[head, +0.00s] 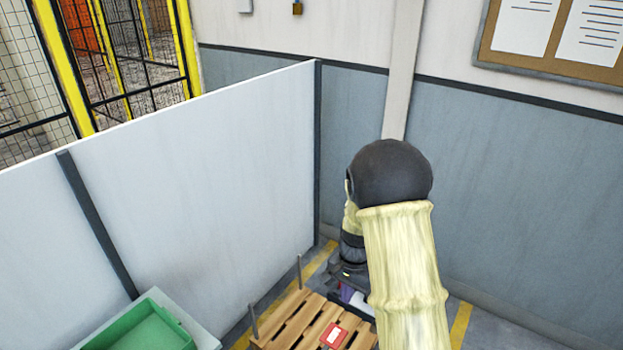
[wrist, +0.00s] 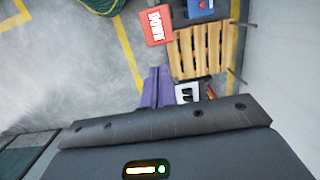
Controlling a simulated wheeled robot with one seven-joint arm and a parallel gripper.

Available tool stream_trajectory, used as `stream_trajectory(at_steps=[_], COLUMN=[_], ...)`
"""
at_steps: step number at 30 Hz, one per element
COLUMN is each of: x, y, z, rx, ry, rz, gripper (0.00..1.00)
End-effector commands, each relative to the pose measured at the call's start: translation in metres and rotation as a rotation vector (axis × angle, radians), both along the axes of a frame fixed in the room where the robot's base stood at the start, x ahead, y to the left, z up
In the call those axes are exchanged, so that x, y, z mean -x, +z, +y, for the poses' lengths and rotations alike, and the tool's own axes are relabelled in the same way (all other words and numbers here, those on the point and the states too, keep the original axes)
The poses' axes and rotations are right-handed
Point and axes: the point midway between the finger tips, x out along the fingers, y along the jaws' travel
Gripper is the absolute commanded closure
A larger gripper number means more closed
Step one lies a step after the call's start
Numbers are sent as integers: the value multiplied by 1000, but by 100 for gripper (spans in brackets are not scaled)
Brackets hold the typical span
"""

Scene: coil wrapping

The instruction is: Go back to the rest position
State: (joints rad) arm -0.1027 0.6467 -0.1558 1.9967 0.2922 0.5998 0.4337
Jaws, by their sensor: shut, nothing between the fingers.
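My arm reaches down and away in the head view, in a pale yellow cover with a dark rounded joint. My gripper (head: 350,278) is low beyond the arm, beside the wooden pallet, and is largely hidden by it. The gripper is shut and I see nothing held. In the wrist view, my dark grey wrist body fills the bottom. Two purple strips side by side show past its edge; I cannot tell for certain what they are.
A green bin (head: 140,330) stands at lower left. A light partition (head: 200,180) and the grey wall (head: 520,200) close the corner. The wrist view shows open floor (wrist: 80,65) left of the pallet.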

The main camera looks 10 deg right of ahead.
Motion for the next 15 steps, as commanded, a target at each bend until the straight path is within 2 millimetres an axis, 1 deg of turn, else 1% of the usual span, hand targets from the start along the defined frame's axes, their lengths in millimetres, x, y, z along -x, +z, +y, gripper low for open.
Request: stream_trajectory(at_steps=[4,7,11,15], x=[6,19,44,75], y=[11,28,57,83], z=[-1,-2,-4,-5], rx=[1,3,13,38], ry=[35,99,225,375], rz=[-21,-54,-116,-184], gripper=[100,100,100,100])
